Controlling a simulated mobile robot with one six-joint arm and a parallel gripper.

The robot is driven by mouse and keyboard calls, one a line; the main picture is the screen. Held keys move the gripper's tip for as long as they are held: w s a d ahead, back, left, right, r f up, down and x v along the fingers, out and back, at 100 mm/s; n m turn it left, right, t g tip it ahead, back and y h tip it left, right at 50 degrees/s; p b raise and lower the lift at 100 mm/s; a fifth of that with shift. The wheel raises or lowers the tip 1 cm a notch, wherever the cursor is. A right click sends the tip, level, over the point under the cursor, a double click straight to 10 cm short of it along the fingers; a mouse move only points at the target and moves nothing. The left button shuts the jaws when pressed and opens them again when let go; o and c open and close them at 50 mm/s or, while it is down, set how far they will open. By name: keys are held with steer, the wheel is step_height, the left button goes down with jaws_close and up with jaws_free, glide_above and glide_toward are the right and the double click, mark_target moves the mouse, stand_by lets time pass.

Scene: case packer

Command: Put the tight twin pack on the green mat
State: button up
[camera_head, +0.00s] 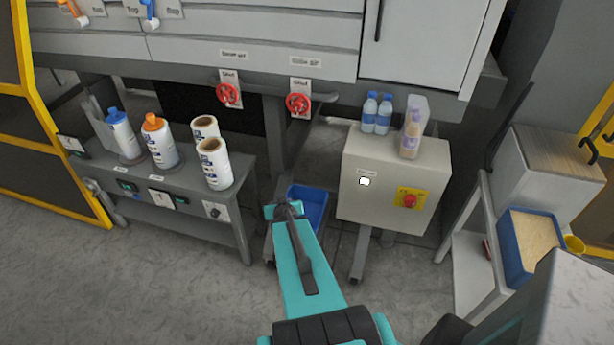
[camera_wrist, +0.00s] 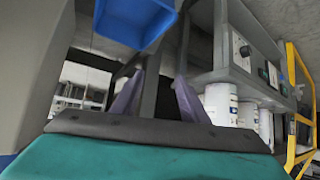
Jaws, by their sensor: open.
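Two small blue-capped bottles (camera_head: 377,113) stand close together on top of the grey control box in the head view. They look like the twin pack, but I cannot make out any wrap. A clear upright container (camera_head: 413,128) with something tan inside stands just right of them. I see no green mat in either view. My teal arm reaches forward low, in front of the box and to its left. In the wrist view my gripper (camera_wrist: 157,97) is open, its two grey-purple fingers apart with nothing between them.
The control box (camera_head: 358,197) carries a red stop button. A grey bench (camera_head: 244,190) at left holds several bottles and rolls. A blue bin (camera_head: 309,204) is low behind my arm. Red valves (camera_head: 298,103) hang above. A shelf cart (camera_head: 470,225) stands at right.

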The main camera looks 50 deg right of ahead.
steer(key=s+a+f+n+g+y+b, duration=0.2)
steer(key=a+f+g+y, duration=0.1)
steer(key=a+f, duration=0.75)
steer(key=s+a+f+n+g+y+b, duration=0.15)
steer(key=a+f, duration=0.55)
steer(key=a, duration=0.7)
steer(key=s+a+f+n+g+y+b, duration=0.1)
steer(key=s+a+f+n+g, duration=0.1)
steer(key=s+a, duration=0.7)
steer(key=s+a+f+n+g+y+b, duration=0.1)
steer(key=s+a+f+n+g+b, duration=0.1)
steer(key=s+a+g, duration=0.4)
steer(key=s+a+f+n, duration=0.1)
steer(key=s+a+f, duration=0.1)
steer(key=s+a, duration=0.1)
steer(key=shift+s+a+f+g, duration=0.2)
steer(key=shift+s+f+g, duration=0.15)
steer(key=shift+s, duration=0.35)
steer(key=shift+c, duration=0.4)
steer(key=shift+c, duration=0.7)
